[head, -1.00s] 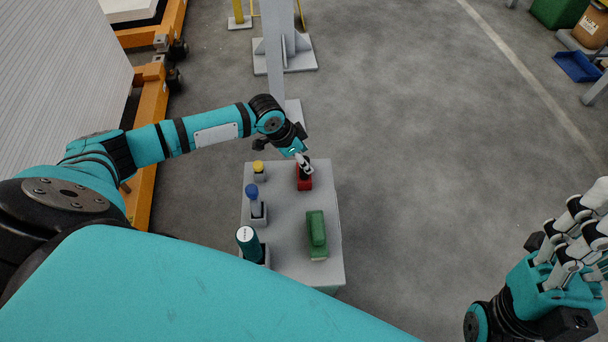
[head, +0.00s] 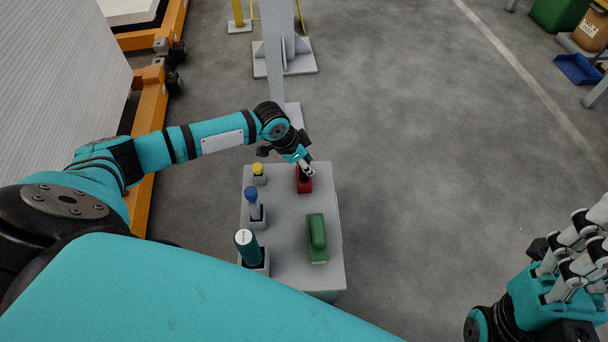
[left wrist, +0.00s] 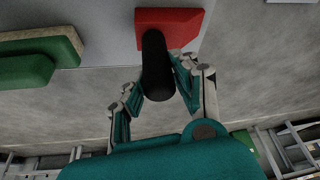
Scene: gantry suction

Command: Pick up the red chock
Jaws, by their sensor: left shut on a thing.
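The red chock (head: 304,186) stands at the far right of the grey table (head: 283,208). My left gripper (head: 306,172) is at its top, shut on its black upright handle. In the left wrist view, the red base (left wrist: 181,25) shows at the top, with the black handle (left wrist: 157,68) between the fingers of the left gripper (left wrist: 155,88). The base appears to rest on the table. My right gripper (head: 580,250) is at the right edge of the head view, far from the table. Its fingers are partly cut off, and I cannot tell whether it is open.
A green chock (head: 317,240) lies on the table's near right. Yellow-topped (head: 258,170), blue-topped (head: 252,197) and teal (head: 247,244) items stand in holders along the left. A grey post (head: 279,50) rises behind the table.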

